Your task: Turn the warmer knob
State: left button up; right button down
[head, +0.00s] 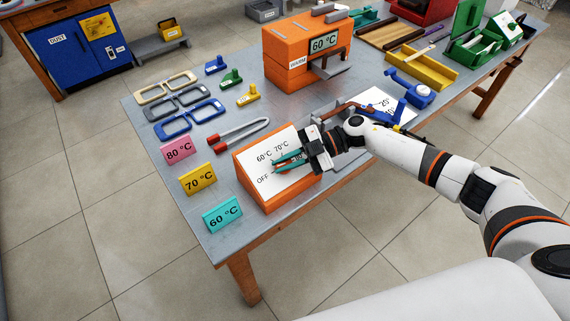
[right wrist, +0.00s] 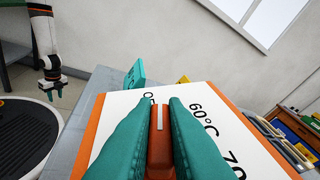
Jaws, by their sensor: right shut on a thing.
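The orange warmer control box (head: 277,199) has a sloped white panel marked OFF, 60°C, 70°C and a partly hidden mark. My right gripper (head: 288,163) is over the panel, shut on the orange knob. In the right wrist view the knob (right wrist: 160,150) sits between the teal fingers (right wrist: 160,128), its white line pointing up the view, near OFF and to the left of 60°C. In the head view the knob is mostly hidden. The orange warmer (head: 307,50) behind displays 60 °C. My left gripper (right wrist: 52,90) hangs away from the table, its fingers apart, small in the right wrist view.
Pink 80 °C (head: 178,149), yellow 70 °C (head: 198,179) and teal 60 °C (head: 222,213) signs stand left of the control box. Red-handled tongs (head: 238,133) and several eyeglass frames (head: 188,121) lie behind. A blue device (head: 410,88) and trays are on the right.

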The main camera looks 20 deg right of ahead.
jog(key=shift+f+n+g+h+b, duration=0.1)
jog(key=shift+n+g+h+b, duration=0.45)
jog(key=shift+n+g, duration=0.55)
jog(key=shift+s, duration=0.1)
jog(key=c, duration=1.5)
grip_release()
jog(key=shift+o, duration=0.2)
jog(key=b+v, duration=0.2)
jog(key=v, duration=1)
jog(key=shift+w, duration=0.2)
